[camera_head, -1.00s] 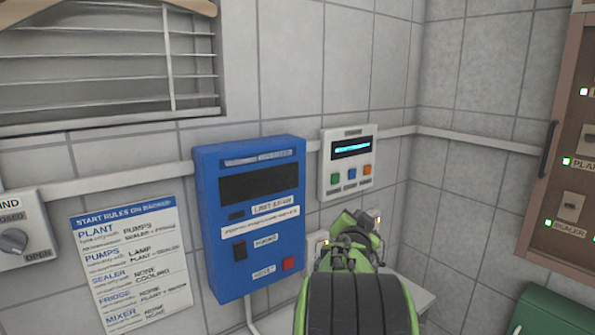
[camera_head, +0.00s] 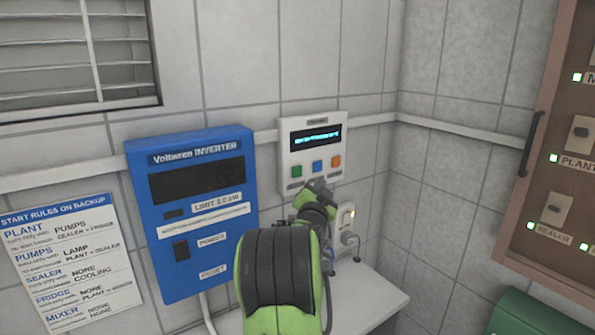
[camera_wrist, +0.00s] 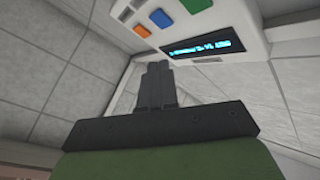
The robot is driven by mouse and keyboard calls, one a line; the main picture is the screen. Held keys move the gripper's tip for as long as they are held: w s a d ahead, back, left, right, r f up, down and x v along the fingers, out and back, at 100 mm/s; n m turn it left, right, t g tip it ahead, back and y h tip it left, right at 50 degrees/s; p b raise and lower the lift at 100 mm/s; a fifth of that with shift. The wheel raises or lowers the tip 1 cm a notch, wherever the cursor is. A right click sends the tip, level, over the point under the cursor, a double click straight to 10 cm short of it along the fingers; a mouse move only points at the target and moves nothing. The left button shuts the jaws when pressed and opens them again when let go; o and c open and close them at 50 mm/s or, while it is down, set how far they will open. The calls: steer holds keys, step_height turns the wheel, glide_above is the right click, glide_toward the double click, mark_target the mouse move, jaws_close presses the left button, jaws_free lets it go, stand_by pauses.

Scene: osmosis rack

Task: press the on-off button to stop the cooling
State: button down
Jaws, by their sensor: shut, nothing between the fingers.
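A white control box (camera_head: 312,134) hangs on the tiled wall with a lit blue display (camera_head: 317,139). Below the display are a green button (camera_head: 296,171), a blue button (camera_head: 318,166) and an orange button (camera_head: 336,161). The labels under them are too small to read. In the wrist view the box (camera_wrist: 230,20) is at the top, with its blue button (camera_wrist: 159,18) and orange button (camera_wrist: 143,30). My gripper (camera_wrist: 157,70) is shut and empty, just off the box and apart from the buttons. In the head view my arm hides the fingertips.
A blue Voltwren inverter (camera_head: 247,200) is on the wall left of the box. A rules sheet (camera_head: 70,255) hangs further left. A socket with a plug (camera_head: 348,225) is below the box, above a white ledge (camera_head: 375,290). A brown-framed panel (camera_head: 535,200) stands at the right.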

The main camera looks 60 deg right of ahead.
mark_target(297, 172)
steer(key=shift+w+d+p, duration=0.2)
steer(key=shift+w+d, duration=0.3)
steer(key=shift+w, duration=0.55)
steer(key=shift+w+d+p, duration=0.25)
steer(key=shift+w+d, duration=0.25)
steer(key=shift+w, duration=0.55)
steer(key=shift+w+d+p, duration=0.2)
steer(key=shift+w+d, duration=0.3)
steer(key=shift+w, duration=0.55)
steer(key=shift+w+d+b, duration=0.2)
steer(key=shift+w+b, duration=0.15)
steer(key=shift+w+d, duration=0.15)
steer(key=shift+w, duration=0.2)
steer(key=shift+s+b, duration=0.1)
steer(key=shift+b, duration=0.2)
steer(key=shift+s+a+b, duration=0.35)
steer(key=shift+s+b, duration=0.25)
steer(key=shift+b, duration=0.2)
